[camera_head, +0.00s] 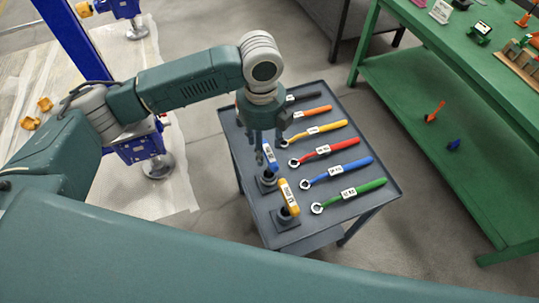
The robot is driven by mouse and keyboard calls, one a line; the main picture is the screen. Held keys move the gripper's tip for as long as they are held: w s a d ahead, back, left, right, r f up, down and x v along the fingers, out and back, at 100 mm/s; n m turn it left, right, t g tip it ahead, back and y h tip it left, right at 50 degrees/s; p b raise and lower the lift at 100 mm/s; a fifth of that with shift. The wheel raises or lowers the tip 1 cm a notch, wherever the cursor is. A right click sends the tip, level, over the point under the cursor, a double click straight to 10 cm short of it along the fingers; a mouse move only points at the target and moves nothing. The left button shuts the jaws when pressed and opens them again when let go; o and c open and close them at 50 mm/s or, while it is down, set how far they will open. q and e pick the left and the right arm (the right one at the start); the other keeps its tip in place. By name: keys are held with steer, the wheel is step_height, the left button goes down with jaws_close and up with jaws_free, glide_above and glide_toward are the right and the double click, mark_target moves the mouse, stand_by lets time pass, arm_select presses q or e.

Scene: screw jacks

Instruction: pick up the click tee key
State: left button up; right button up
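The labels are too small to read, so I cannot tell which is the click tee key. My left gripper (269,149) points down over the blue handle. Its fingers look apart, at or just above the handle's top; contact cannot be made out. My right gripper is out of view.
Several ring-ended wrenches lie in a row on the cart, including a red one (325,150) and a green one (350,196). A green workbench (440,90) stands at right. A blue jack frame (75,40) stands at left. Floor between cart and bench is clear.

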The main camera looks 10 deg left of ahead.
mark_target(267, 153)
arm_select(q)
steer(key=f, duration=0.2)
steer(key=f+p, duration=0.1)
steer(key=f, duration=0.1)
steer(key=d+f, duration=0.1)
steer(key=shift+w+f+p, duration=0.15)
steer(key=shift+f+p, duration=0.25)
steer(key=shift+a+f, duration=0.1)
steer(key=shift+f, duration=0.2)
steer(key=shift+c, duration=0.8)
jaws_close()
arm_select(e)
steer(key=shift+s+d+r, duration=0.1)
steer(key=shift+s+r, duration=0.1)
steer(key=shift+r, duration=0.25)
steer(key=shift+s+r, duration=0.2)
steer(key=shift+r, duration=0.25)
